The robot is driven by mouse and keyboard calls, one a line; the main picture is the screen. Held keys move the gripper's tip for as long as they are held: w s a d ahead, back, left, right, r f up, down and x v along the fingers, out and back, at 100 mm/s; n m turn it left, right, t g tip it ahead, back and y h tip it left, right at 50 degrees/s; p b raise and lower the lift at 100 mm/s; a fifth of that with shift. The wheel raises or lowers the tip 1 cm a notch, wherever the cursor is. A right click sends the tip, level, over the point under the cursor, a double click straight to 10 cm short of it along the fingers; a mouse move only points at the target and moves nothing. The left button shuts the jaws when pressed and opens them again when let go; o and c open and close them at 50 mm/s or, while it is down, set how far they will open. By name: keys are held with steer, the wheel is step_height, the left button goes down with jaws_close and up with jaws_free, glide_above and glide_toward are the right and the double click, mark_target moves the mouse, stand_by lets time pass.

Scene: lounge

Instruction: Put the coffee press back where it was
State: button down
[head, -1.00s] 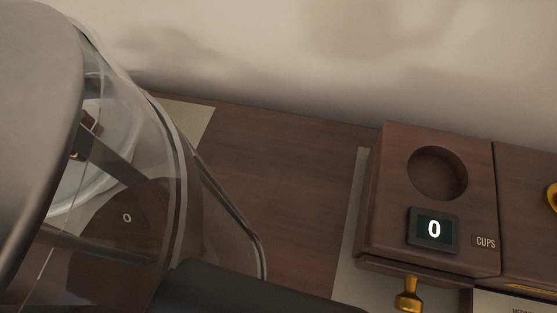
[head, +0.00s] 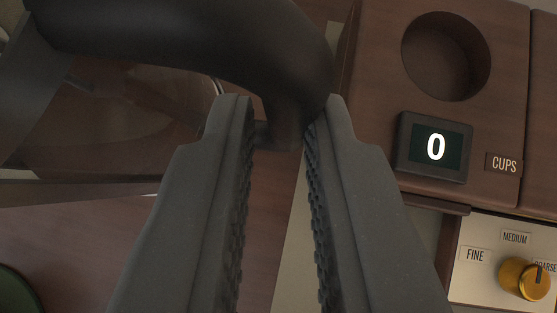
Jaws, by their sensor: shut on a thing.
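The coffee press fills the upper left of the head view. Its thick black curved handle (head: 190,30) arches across the top, and its clear glass body (head: 130,110) shows beneath and behind it. My gripper (head: 285,108) reaches up from the bottom centre, with its ridged pads on either side of the handle's downturned end. It is shut on that handle. The press's lid and most of its body are out of view. I cannot tell whether its base touches the wooden surface.
A wooden unit (head: 370,110) with a round recess (head: 446,56), a display reading 0 (head: 435,147) and a CUPS label stands close on the right. Below it is a pale panel with a brass knob (head: 525,281). A dark green rounded thing (head: 14,292) shows at lower left.

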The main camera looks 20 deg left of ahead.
mark_target(282, 150)
steer(key=shift+f+b, duration=0.45)
steer(key=shift+f, duration=1.5)
steer(key=c, duration=1.7)
jaws_free()
steer(key=v, duration=1.2)
steer(key=shift+r, duration=0.1)
